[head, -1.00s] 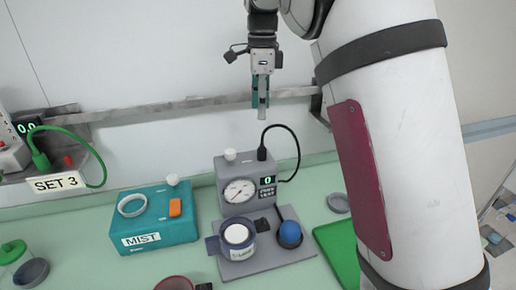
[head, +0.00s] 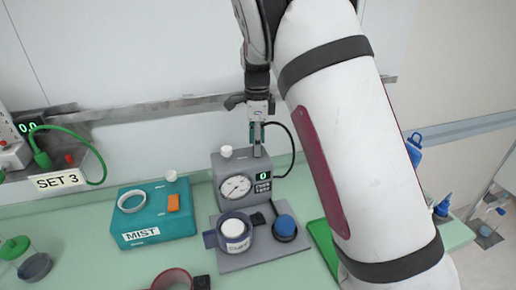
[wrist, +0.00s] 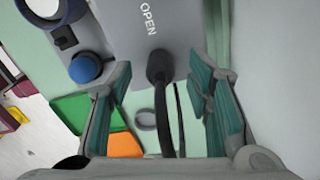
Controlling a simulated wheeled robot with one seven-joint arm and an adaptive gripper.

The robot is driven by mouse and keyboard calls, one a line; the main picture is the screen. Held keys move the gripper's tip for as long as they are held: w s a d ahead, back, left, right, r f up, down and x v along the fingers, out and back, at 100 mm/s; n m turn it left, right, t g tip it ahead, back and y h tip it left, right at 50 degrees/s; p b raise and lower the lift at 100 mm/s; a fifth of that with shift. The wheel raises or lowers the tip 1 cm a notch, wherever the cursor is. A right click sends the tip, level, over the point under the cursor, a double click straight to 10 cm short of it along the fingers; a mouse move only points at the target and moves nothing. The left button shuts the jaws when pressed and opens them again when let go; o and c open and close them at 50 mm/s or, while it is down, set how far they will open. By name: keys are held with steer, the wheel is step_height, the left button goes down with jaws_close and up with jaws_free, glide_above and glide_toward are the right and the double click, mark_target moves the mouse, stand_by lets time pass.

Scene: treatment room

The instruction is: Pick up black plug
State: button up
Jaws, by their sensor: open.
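The black plug (wrist: 159,66) stands in the top of the grey test unit (head: 230,190), with its black cable (head: 293,150) looping off to the right. My gripper (head: 257,148) is straight above the plug, pointing down, with its fingertips close to the unit's top. In the wrist view my gripper (wrist: 162,88) is open, and the plug shows between the two teal-padded fingers, apart from both. The word OPEN is on the unit's top beside the plug. In the head view the fingers mostly hide the plug.
A white knob (head: 226,152) stands left of the plug on the unit. A wall rail (head: 170,108) runs behind. A teal MIST box (head: 150,226) is to the left. A labelled cup (head: 235,236) and blue ball (head: 285,226) sit in front. A green tray (head: 322,240) lies to the right.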

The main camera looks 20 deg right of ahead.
steer(key=shift+f, duration=0.9)
steer(key=shift+c, duration=0.2)
steer(key=c, duration=1)
steer(key=shift+r, duration=0.15)
